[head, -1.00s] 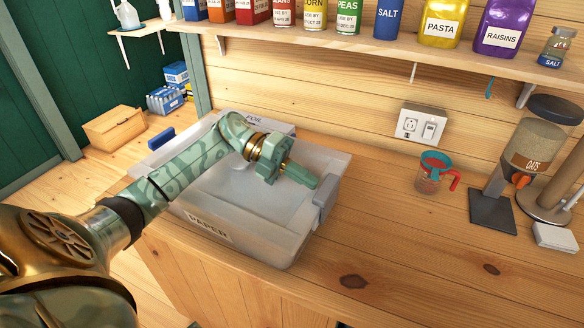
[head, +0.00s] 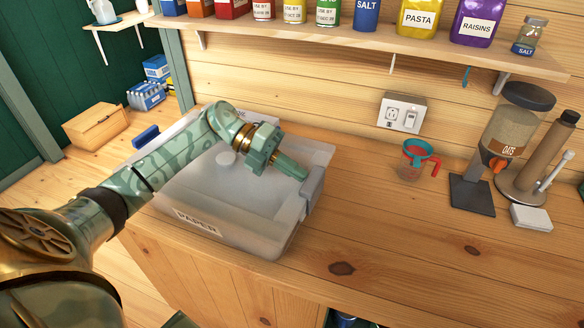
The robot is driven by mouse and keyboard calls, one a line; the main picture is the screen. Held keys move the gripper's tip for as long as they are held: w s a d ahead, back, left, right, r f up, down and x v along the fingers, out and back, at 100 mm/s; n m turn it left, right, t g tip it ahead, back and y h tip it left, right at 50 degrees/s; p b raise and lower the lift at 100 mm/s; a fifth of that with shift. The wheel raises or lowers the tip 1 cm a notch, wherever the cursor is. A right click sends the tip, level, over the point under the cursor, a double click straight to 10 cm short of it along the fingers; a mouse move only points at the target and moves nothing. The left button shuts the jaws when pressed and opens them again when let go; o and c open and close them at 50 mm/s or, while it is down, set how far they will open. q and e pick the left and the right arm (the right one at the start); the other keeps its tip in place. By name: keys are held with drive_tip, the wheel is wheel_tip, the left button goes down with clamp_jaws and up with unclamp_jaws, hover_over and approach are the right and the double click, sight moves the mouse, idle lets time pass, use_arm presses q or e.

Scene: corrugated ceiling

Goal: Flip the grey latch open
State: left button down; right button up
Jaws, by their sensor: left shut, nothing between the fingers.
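A clear plastic box (head: 205,187) with a frosted lid stands on the wooden counter, its front labelled PAPER. The grey latch (head: 314,191) is on the box's right side. A blue latch (head: 145,137) sticks out on the left side. My left arm reaches across the lid. My left gripper (head: 303,173) is shut and empty, with its fingertips over the lid's right edge, right by the top of the grey latch. I cannot tell whether they touch it. The arm hides part of the lid. My right gripper is not in view.
A measuring cup (head: 411,168) with a red handle, an oats dispenser (head: 512,135) and a small white block (head: 531,217) stand to the right. A shelf (head: 380,43) of cans and jars runs above. The counter right of the box is clear.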

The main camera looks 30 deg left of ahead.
sight(308, 178)
use_arm(q)
drive_tip(key=shift+d+r+y+p, duration=0.25)
drive_tip(key=shift+r+y+p, duration=0.15)
drive_tip(key=shift+p, duration=0.25)
drive_tip(key=d+y+p, duration=0.1)
drive_tip(key=p, duration=0.1)
drive_tip(key=r+y+p, duration=0.1)
drive_tip(key=p, duration=0.1)
drive_tip(key=d+y+p, duration=0.1)
drive_tip(key=p, duration=0.1)
drive_tip(key=shift+w+d+r+g+y, duration=0.25)
drive_tip(key=shift+d+r+g+y, duration=0.1)
drive_tip(key=shift+r+g+y, duration=0.05)
drive_tip(key=w+d+f+y+p, duration=0.1)
drive_tip(key=d+f+y+p, duration=0.1)
drive_tip(key=d+p, duration=0.3)
drive_tip(key=shift+d+g+y+p, duration=0.4)
drive_tip(key=shift+d+y, duration=0.3)
drive_tip(key=shift+y, duration=0.1)
drive_tip(key=shift+r, duration=0.1)
drive_tip(key=shift+r+p, duration=0.7)
drive_tip(key=shift+p, duration=0.1)
drive_tip(key=shift+a, duration=0.1)
